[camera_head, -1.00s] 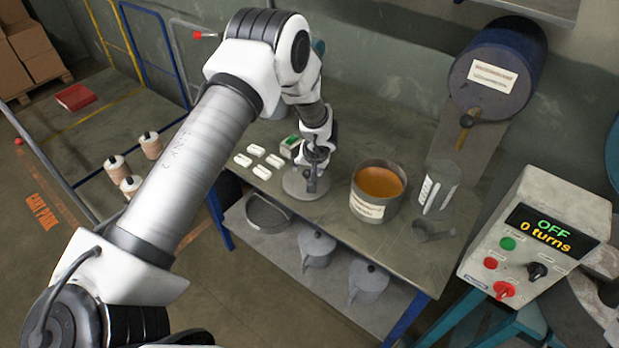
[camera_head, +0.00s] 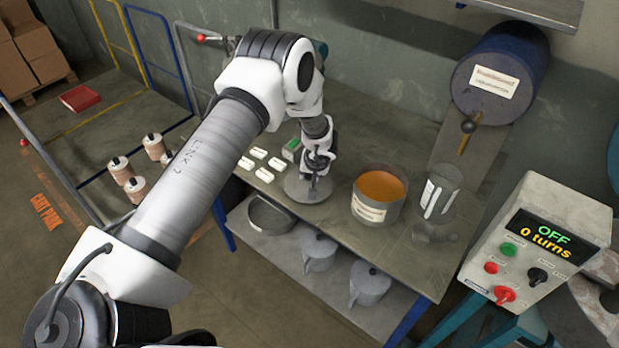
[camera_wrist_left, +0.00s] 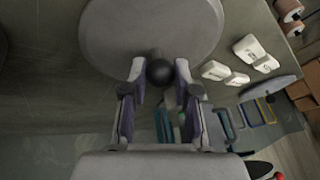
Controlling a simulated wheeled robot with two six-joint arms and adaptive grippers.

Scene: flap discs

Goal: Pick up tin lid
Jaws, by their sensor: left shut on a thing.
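The tin lid (camera_head: 297,187) is a round grey disc at the front edge of the workbench, left of the open tin (camera_head: 372,209) with orange contents. My left gripper (camera_head: 314,184) points down over it. In the left wrist view the lid (camera_wrist_left: 150,25) shows large, with a dark round knob (camera_wrist_left: 160,72) between the fingertips of the left gripper (camera_wrist_left: 160,75). The gripper is shut on the knob. I cannot tell whether the lid touches the bench or is just above it. My right gripper is not in view.
Several white blocks (camera_head: 258,153) and a green-and-white box (camera_head: 291,149) lie behind and left of the lid. A clear container (camera_head: 437,195) stands right of the tin. A control box (camera_head: 535,240) is at the right.

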